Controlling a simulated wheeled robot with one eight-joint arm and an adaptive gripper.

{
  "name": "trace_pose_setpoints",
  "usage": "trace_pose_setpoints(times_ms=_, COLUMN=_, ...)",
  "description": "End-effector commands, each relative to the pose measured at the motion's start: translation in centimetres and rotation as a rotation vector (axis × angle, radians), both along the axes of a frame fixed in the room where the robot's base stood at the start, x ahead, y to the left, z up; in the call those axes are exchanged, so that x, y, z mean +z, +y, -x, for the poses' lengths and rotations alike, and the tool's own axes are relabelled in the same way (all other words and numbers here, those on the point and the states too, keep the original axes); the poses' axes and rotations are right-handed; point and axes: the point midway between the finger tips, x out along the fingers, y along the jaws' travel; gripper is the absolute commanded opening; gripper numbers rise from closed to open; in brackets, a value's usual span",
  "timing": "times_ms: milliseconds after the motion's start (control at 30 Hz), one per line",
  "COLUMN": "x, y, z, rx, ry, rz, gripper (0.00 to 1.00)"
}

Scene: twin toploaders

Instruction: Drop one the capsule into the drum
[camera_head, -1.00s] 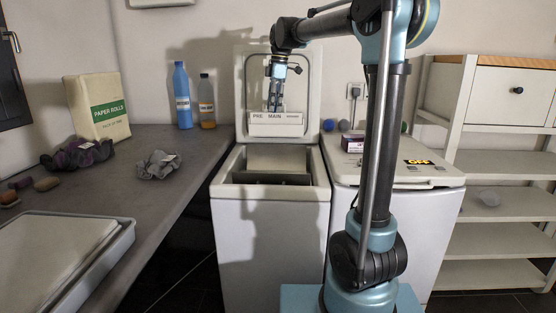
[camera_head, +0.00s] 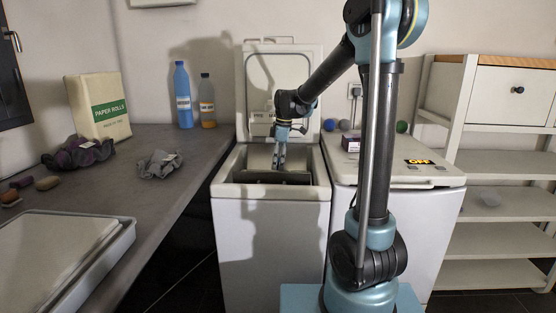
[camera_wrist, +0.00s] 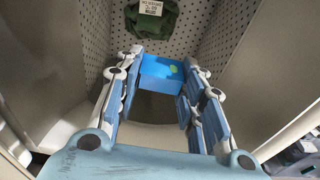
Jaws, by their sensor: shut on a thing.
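The capsule (camera_wrist: 161,72) is a bright blue block with a green spot, seen in the wrist view between my fingertips. My gripper (camera_wrist: 160,84) is shut on it; the gripper also shows in the head view (camera_head: 279,163), pointing down at the open top of the left toploader (camera_head: 270,240). The drum (camera_wrist: 205,22) has pale perforated walls and lies beyond the capsule in the wrist view. A dark green cloth (camera_wrist: 152,24) with a white label lies inside it. The capsule is too small to make out in the head view.
The raised lid (camera_head: 313,90) stands behind my gripper. The counter (camera_head: 190,150) at left holds bottles, a paper rolls pack and cloths.

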Motion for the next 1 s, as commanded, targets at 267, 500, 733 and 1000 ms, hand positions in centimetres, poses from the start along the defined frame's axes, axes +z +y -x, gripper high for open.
trace_pose_setpoints(times_ms=267, x=-2.9, y=0.0, z=0.0, rx=0.000, ry=0.000, rz=0.000, gripper=0.22)
trace_pose_setpoints(times_ms=500, x=-4.2, y=0.0, z=0.0, rx=0.000, ry=0.000, rz=0.000, gripper=0.22)
trace_pose_setpoints(times_ms=733, x=-4.3, y=0.0, z=0.0, rx=0.000, ry=0.000, rz=0.000, gripper=0.22)
trace_pose_setpoints(times_ms=1000, x=-4.3, y=0.0, z=0.0, rx=0.000, ry=0.000, rz=0.000, gripper=0.59)
